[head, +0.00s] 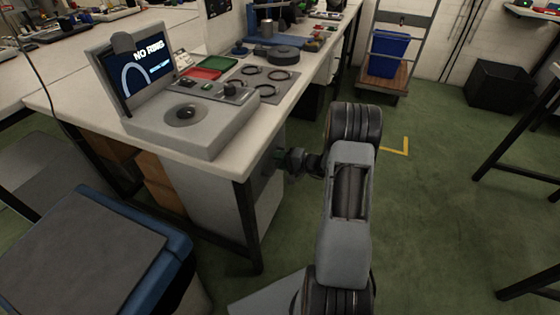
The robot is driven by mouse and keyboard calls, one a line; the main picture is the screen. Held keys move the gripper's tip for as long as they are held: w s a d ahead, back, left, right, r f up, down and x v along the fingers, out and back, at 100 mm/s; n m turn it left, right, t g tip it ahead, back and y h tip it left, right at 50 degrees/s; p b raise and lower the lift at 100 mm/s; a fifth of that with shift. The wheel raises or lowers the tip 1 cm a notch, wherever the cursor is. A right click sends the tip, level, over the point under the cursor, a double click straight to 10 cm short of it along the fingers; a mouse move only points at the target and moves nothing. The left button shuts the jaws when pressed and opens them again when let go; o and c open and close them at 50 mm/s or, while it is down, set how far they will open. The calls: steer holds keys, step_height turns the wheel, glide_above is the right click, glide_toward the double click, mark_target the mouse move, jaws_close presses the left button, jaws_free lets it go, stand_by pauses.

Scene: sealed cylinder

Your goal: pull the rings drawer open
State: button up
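A grey drawer cabinet (212,200) stands under the near end of the workbench, beside a black bench leg. Its front faces right and is seen at a steep angle, so I cannot make out the separate drawers, their labels or how far any is out. My arm reaches left toward this front. My gripper (272,163) is at the cabinet front, just below the bench edge. Its fingers are small, dark and partly hidden, so I cannot tell whether they touch or hold a handle.
The workbench top (232,150) overhangs the cabinet. On it are a test device (190,118) with a screen reading "NO RING" and a grey mat (292,88) with several dark rings. A blue-edged bin (90,245) stands at lower left.

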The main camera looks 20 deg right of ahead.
steer(key=shift+c, duration=0.3)
jaws_close()
stand_by(0.3)
